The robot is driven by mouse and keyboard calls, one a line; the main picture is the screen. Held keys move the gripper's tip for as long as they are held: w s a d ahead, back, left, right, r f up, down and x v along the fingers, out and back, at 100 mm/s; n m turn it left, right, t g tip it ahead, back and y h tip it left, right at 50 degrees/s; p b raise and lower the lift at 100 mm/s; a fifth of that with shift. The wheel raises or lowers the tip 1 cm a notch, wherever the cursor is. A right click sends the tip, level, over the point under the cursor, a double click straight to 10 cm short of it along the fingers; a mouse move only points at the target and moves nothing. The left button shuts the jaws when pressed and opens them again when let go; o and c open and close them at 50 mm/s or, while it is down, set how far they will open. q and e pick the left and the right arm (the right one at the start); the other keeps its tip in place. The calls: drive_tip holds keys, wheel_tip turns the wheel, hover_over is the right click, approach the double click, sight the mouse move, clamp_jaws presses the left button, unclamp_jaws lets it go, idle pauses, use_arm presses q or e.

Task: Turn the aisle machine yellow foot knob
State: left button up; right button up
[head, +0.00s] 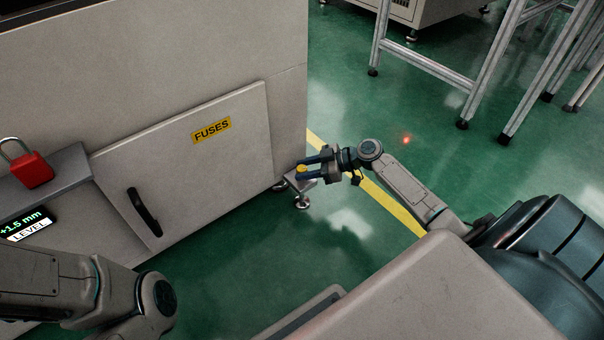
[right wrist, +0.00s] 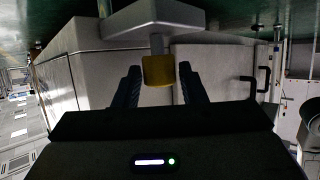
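The aisle machine (head: 190,60) is a large beige cabinet. My left arm shows at the lower left; its gripper is out of view.
A display (head: 27,224) reads "+1.5 mm LEVEL". The cabinet door has a black handle (head: 144,212) and a yellow FUSES label (head: 211,130). Metal frame legs (head: 490,80) stand at upper right. Green floor around the knob is clear.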

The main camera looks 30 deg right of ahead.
drive_tip(key=shift+w+a+f, duration=0.2)
drive_tip(key=shift+w+a, duration=0.15)
drive_tip(key=shift+a, duration=0.1)
drive_tip(key=c, duration=0.7)
